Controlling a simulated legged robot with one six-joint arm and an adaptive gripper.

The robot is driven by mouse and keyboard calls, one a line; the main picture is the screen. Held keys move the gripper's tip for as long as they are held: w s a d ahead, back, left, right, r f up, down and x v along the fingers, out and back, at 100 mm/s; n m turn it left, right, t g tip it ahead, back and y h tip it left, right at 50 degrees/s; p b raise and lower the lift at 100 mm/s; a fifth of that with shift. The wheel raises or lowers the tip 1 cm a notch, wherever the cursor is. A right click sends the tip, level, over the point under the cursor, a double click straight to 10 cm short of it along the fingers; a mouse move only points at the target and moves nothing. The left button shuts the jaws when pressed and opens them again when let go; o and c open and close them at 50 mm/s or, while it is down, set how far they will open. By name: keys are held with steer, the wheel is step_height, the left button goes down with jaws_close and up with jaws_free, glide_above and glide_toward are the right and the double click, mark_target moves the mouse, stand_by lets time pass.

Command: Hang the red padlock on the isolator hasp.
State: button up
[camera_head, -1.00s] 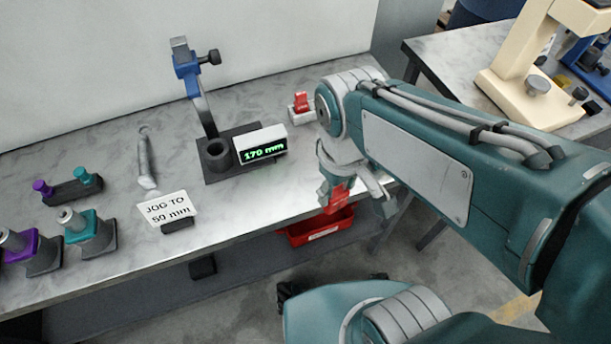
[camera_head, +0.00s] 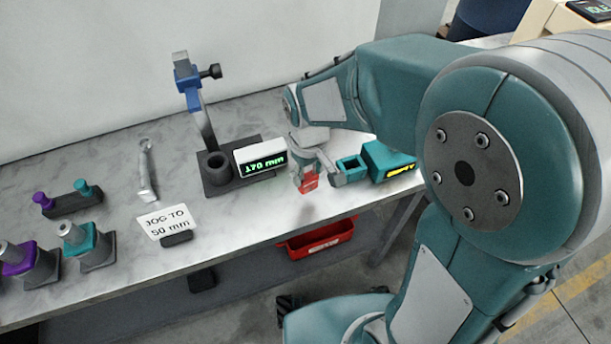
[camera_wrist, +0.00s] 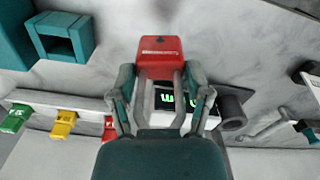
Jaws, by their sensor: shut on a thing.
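My gripper (camera_head: 311,168) is shut on the red padlock (camera_head: 309,182) and holds it above the right part of the bench. In the wrist view the padlock (camera_wrist: 160,54) is between my fingertips, with its red body outward and two grey shackle legs toward my palm. A white strip with green (camera_wrist: 16,117), yellow (camera_wrist: 63,125) and red (camera_wrist: 109,129) pieces lies beyond my fingers in the wrist view. I cannot tell which part is the isolator hasp. In the head view my arm hides that area.
A teal box with a square opening (camera_head: 352,168) stands close right of my gripper. A black stand with a display (camera_head: 261,158) is to the left. A card (camera_head: 167,222) and purple and teal holders stand farther left. A red bin (camera_head: 318,241) sits below the bench edge.

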mark_target(306, 180)
steer(key=shift+w+f, duration=0.25)
steer(key=shift+f, duration=0.05)
steer(key=shift+w+a+f, duration=0.1)
steer(key=shift+w+f, duration=0.1)
steer(key=shift+f, duration=0.7)
steer(key=shift+w+a+f, duration=0.1)
steer(key=shift+w+f, duration=0.1)
steer(key=shift+f, duration=0.7)
steer(key=shift+f, duration=0.15)
steer(key=o, duration=1.3)
